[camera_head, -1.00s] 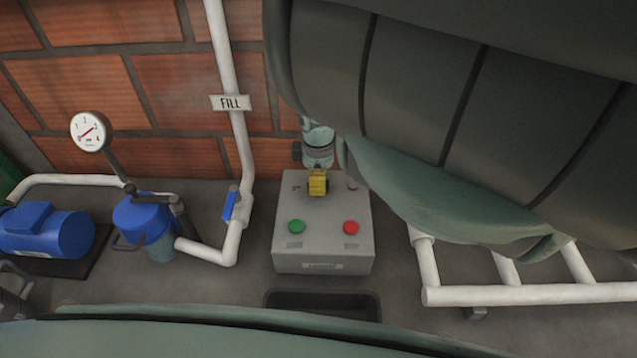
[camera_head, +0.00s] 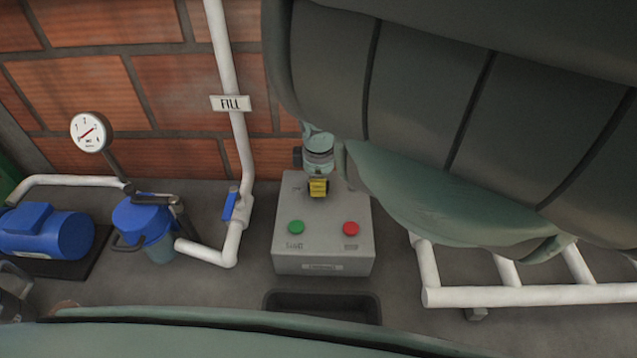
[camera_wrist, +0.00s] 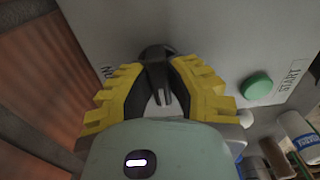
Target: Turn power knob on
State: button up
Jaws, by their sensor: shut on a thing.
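The power knob (camera_wrist: 156,54) is dark and round with a raised grip, on the top face of a grey control box (camera_head: 322,240). In the wrist view its grip sits between the yellow fingertips of my gripper (camera_wrist: 160,88), which is shut on it. In the head view my gripper (camera_head: 318,188) is over the back middle of the box and hides the knob. Lettering that seems to read "ON" shows to the left of the knob in the wrist view. Part of the knob is covered by the fingers, so its exact angle is hard to tell.
A green button (camera_head: 296,227) and a red button (camera_head: 351,228) are on the box's front half. A white pipe with a blue-handled valve (camera_head: 230,204) stands to the left. White pipes (camera_head: 530,294) lie to the right. A dark recess (camera_head: 322,304) is in front.

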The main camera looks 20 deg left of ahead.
jog(key=shift+m, duration=0.4)
grip_shut()
jog(key=m, duration=0.3)
jog(key=shift+m+p, duration=0.3)
jog(key=shift+m, duration=0.1)
jog(key=m+p, duration=0.1)
jog(key=m, duration=0.3)
jog(key=m+p, duration=0.1)
jog(key=m, duration=0.4)
jog(key=shift+m+p, duration=0.55)
jog(key=shift+m, duration=1.75)
jog(key=o, duration=0.8)
grip_release()
jog(key=shift+c, duration=0.2)
